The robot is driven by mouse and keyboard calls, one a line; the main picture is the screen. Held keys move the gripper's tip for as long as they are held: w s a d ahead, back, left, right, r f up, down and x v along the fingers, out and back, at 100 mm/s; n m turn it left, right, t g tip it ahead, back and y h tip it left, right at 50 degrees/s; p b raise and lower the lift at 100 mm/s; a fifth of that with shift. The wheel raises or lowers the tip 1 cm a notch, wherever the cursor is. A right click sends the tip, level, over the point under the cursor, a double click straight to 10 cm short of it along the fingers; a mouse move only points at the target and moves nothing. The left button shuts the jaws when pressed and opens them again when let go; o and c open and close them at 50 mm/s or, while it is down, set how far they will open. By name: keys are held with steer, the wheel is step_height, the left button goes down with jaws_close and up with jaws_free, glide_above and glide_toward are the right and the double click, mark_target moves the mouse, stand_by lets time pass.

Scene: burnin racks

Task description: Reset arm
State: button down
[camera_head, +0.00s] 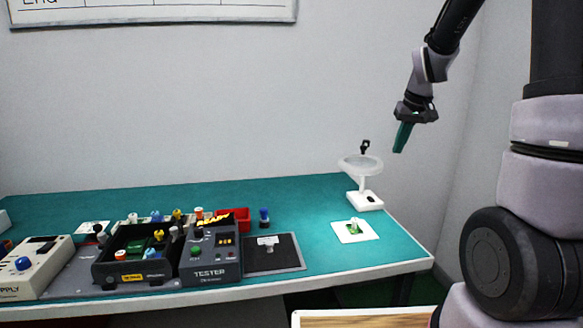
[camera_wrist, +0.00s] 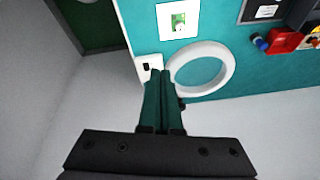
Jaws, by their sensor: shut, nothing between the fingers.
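My gripper (camera_head: 400,138) hangs in the air at the upper right in the head view, above and to the right of the white magnifier lamp. Its green fingers point down. In the wrist view my gripper (camera_wrist: 161,72) has its two green fingers together, with nothing between them. It is clear of the table and touches nothing that I can see.
A white magnifier lamp (camera_head: 361,165) stands at the right of the teal table (camera_head: 310,213). A white card (camera_head: 355,231) with a small green part lies before it. The tester (camera_head: 212,256), black rack (camera_head: 128,267) and power supply (camera_head: 38,270) stand left. A red bin (camera_head: 236,214) is behind.

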steer(key=s+a+r+m+t, duration=0.1)
steer(key=s+r, duration=0.3)
steer(key=s, duration=0.4)
steer(key=s+a+r+m+t, duration=0.1)
steer(key=s+a+r, duration=0.1)
steer(key=s+r, duration=0.3)
steer(key=s+a+r+m+t+y, duration=0.1)
steer(key=s+r, duration=0.3)
steer(key=s, duration=0.6)
steer(key=shift+s+a+r+m+t, duration=0.2)
steer(key=shift+s+a+m+t, duration=0.15)
steer(key=shift+a, duration=0.4)
